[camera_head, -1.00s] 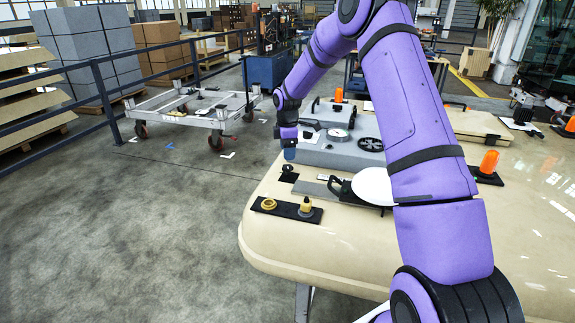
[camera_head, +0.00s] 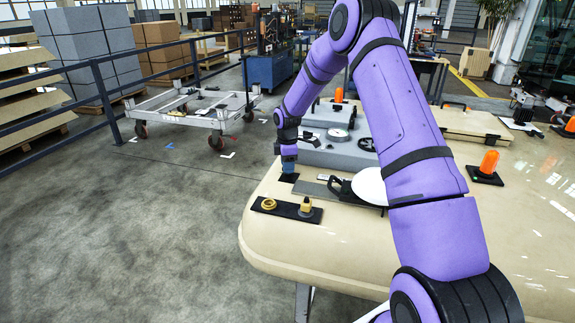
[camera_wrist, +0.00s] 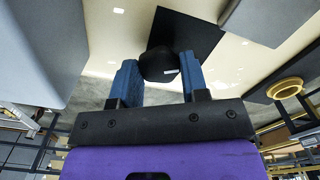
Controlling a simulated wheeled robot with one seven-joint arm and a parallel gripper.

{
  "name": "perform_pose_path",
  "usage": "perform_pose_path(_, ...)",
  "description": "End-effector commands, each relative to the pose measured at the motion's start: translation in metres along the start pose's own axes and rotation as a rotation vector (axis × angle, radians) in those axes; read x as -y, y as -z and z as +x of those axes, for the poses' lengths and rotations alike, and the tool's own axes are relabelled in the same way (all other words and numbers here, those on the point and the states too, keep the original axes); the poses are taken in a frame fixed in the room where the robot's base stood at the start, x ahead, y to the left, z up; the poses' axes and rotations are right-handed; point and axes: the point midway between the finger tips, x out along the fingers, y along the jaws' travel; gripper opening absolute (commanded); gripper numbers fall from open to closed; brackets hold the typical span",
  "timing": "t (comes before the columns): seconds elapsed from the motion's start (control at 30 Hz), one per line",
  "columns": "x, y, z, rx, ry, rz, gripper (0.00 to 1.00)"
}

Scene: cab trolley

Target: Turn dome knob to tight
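The dome knob (camera_wrist: 158,64) is dark and rounded, with a small pale mark on its right side. It stands on a black square plate (camera_wrist: 195,38), which also shows in the head view (camera_head: 288,178) near the left edge of the cream table. My gripper (camera_wrist: 157,74) has its two blue fingers apart, one on each side of the knob, with a gap visible at least on the left. In the head view my gripper (camera_head: 288,165) points down just over the plate and hides the knob.
A grey block (camera_head: 336,150) with a dial and handles stands right behind my gripper. A black strip with a brass ring (camera_head: 268,204) and a brass knob (camera_head: 305,207) lies nearer. A white dome (camera_head: 370,186) and an orange beacon (camera_head: 489,161) are to the right.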

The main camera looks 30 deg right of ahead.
Motion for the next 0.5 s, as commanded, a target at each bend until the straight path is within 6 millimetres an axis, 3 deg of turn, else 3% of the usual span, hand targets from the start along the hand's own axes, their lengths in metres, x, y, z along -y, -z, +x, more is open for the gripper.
perform_pose_path(0.5, -0.0004, 0.0002, -0.0004, 0.001, -0.001, 0.118, 0.18)
